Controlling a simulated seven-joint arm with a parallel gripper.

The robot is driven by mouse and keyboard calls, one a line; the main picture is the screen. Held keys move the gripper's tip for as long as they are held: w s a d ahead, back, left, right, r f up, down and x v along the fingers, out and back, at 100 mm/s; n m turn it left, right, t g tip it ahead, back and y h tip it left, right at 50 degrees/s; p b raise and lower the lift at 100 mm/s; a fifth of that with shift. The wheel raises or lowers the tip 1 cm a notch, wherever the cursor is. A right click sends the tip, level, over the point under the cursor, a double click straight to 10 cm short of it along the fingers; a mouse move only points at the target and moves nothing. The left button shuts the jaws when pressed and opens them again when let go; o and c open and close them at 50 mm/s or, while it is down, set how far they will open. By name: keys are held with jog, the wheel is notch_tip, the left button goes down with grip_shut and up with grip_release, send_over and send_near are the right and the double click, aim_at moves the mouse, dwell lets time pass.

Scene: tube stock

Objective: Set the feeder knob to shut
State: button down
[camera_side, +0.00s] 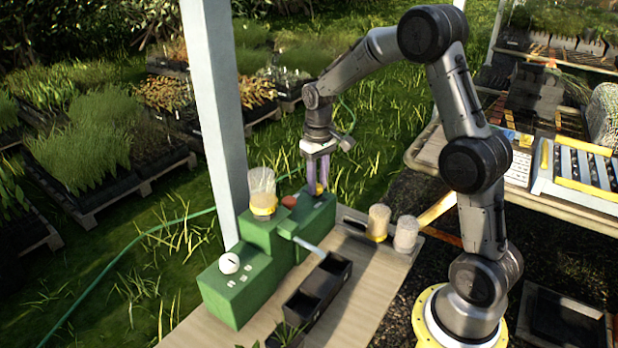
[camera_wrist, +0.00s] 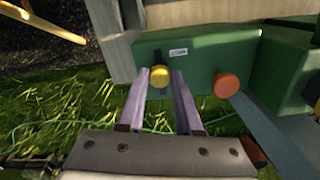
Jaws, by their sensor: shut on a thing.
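The green feeder machine (camera_side: 236,292) stands on a wooden bench. A yellow knob (camera_wrist: 159,78) sits on its green face, over a dark upright slot, with a small white label (camera_wrist: 178,52) beside it. My gripper (camera_side: 318,188) points down at the rear block of the machine. In the wrist view its two purple fingers (camera_wrist: 163,82) close around the yellow knob, which shows between their tips. An orange-red knob (camera_wrist: 226,85) is to the right on the same face. Which mark the yellow knob stands at is too small to read.
A clear hopper (camera_side: 262,186) and a white dial (camera_side: 229,263) are on the machine. A black divided tray (camera_side: 318,290) lies before the chute. Two cups, one amber (camera_side: 378,222) and one pale (camera_side: 406,233), stand to the right. A white post (camera_side: 217,120) rises behind.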

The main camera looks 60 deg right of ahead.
jog(key=shift+s+r, duration=0.1)
jog(key=shift+s, duration=0.8)
jog(key=c, duration=0.6)
grip_release()
notch_tip(320, 180, up, 14)
jog(key=shift+f, duration=0.15)
jog(key=shift+a, duration=0.1)
